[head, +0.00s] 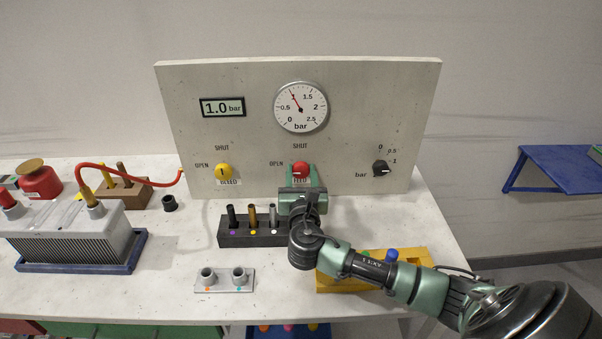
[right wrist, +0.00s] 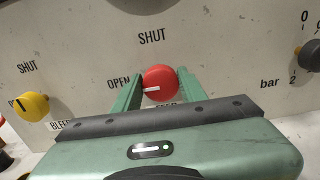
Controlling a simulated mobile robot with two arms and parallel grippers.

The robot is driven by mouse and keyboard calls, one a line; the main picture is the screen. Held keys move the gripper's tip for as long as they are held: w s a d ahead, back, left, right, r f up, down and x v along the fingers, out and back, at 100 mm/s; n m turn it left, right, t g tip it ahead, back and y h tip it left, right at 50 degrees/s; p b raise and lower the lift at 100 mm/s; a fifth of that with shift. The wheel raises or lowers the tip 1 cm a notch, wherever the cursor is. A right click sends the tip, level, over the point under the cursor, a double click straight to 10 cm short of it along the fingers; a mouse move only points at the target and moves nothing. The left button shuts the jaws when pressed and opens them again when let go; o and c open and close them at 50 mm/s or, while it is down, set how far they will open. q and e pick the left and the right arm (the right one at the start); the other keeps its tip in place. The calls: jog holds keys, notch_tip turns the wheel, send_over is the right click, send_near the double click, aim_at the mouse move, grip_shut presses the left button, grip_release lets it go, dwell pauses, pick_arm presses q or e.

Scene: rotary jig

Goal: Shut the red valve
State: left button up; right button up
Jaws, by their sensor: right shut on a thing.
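The red valve (head: 300,170) is a round knob on the upright panel, labelled FEED, with OPEN at its left and SHUT above it. In the right wrist view the red valve (right wrist: 160,84) has a white pointer mark that lies nearly level, towards OPEN. My right gripper (head: 300,178) reaches the panel, and its green fingers are shut on the red valve, one on each side. In the right wrist view the gripper (right wrist: 158,88) shows the knob between its fingertips. My left gripper is not in view.
A yellow BLEED knob (head: 224,171) is left of the red valve, and a black bar knob (head: 380,168) is right.

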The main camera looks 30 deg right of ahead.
jog(key=m, duration=0.4)
jog(key=shift+f+b, duration=0.1)
jog(key=shift+b, duration=0.25)
jog(key=m+b, duration=0.1)
jog(key=m, duration=0.3)
jog(key=shift+s+d+f+m, duration=0.1)
jog(key=shift+m, duration=0.3)
jog(key=m+b, duration=0.2)
jog(key=m, duration=0.2)
jog(key=shift+f, duration=0.1)
jog(key=m+b, duration=0.1)
jog(key=m, duration=0.3)
jog(key=shift+d+m+b, duration=0.1)
jog(key=shift+m+b, duration=0.2)
jog(key=shift+m, duration=0.3)
jog(key=o, duration=1.3)
jog(key=shift+o, duration=0.2)
